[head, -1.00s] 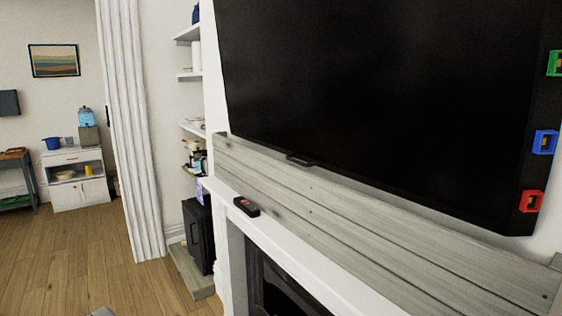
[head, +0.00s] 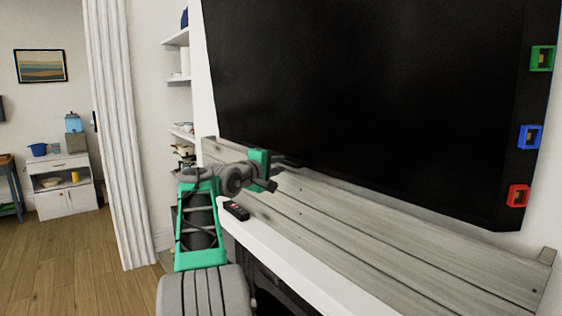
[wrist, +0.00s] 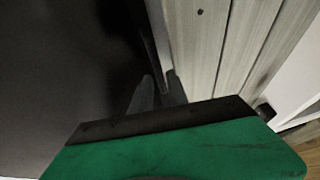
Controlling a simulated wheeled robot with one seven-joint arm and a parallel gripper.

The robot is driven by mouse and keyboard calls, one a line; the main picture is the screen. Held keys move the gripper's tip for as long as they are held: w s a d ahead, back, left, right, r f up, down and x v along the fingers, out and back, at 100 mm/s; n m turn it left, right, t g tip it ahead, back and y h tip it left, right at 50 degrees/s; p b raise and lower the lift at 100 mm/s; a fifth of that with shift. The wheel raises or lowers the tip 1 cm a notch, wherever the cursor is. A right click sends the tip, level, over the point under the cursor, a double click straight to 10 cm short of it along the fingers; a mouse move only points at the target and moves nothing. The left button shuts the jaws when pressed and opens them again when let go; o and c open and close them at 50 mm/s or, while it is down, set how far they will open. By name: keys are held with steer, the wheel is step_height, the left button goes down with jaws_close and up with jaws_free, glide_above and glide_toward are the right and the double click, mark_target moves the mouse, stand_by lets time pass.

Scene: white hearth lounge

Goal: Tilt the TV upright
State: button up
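The TV (head: 350,90) is a large black screen above the mantel, seen at an angle in the head view. A small dark tab (head: 288,163) shows at its lower edge. My gripper (head: 272,174) is at that lower edge, beside the tab. In the wrist view, the TV (wrist: 60,70) fills the left side, and the two grey fingertips of my gripper (wrist: 160,82) stand a little apart. The TV's lower edge (wrist: 158,45) runs down to the gap between them. I cannot tell whether they touch it.
Grey wooden planks (head: 390,230) lie behind and below the TV. A dark remote-like object (head: 236,210) rests on the white mantel (head: 290,262). Green, blue (head: 529,137) and red frames sit at the TV's right edge. Open floor (head: 70,260) lies at left.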

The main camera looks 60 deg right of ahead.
steer(key=shift+s+d, duration=0.1)
steer(key=shift+d, duration=0.9)
jaws_close()
steer(key=shift+f, duration=0.1)
stand_by(0.5)
